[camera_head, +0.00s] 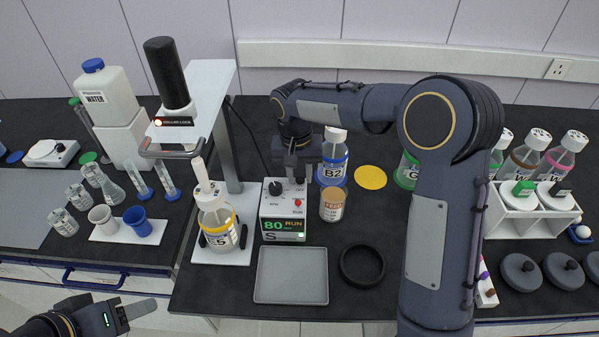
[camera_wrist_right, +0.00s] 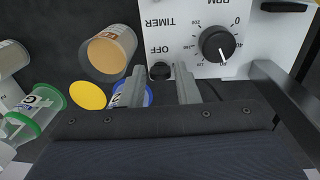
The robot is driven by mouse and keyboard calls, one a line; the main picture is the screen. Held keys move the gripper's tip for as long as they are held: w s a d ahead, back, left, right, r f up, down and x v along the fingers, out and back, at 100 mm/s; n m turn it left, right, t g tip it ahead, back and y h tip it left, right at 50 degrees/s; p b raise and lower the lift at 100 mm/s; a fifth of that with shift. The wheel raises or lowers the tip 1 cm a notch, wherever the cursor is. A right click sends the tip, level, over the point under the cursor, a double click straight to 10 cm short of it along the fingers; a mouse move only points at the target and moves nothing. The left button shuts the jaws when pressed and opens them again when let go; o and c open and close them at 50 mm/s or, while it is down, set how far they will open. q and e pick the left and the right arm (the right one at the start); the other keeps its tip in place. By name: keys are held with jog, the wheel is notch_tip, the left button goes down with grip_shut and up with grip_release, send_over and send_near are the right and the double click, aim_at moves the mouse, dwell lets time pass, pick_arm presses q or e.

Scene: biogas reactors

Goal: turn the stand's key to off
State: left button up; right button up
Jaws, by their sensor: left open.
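The stand's control box (camera_head: 284,225) is white, with a green display reading 80 RUN, a lit green lamp and a red button. Its black key (camera_wrist_right: 160,71) shows in the right wrist view beside the OFF and TIMER labels. My right gripper (camera_head: 297,179) is over the box's back right corner and hides the key in the head view. In the wrist view my right gripper (camera_wrist_right: 160,75) has its fingers apart, one on either side of the key; I cannot tell if they touch it. My left gripper (camera_head: 140,309) is open and empty at the lower left, away from the stand.
A bottle (camera_head: 218,230) with a yellow ring stands under the stirrer at the box's left. A tan-lidded jar (camera_head: 333,204) and a blue-ringed bottle (camera_head: 332,160) are close on its right. A grey tray (camera_head: 291,276) and a black ring (camera_head: 362,265) lie in front.

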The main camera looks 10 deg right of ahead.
grip_shut()
jog(key=shift+n, duration=0.4)
jog(key=n, duration=0.3)
jog(key=shift+n, duration=0.4)
jog(key=n, duration=0.3)
jog(key=shift+n+t, duration=0.3)
jog(key=n+p, duration=0.1)
jog(key=n, duration=0.4)
jog(key=shift+d, duration=0.15)
jog(key=n, duration=0.4)
jog(key=shift+n+y, duration=0.3)
jog(key=shift+p, duration=0.3)
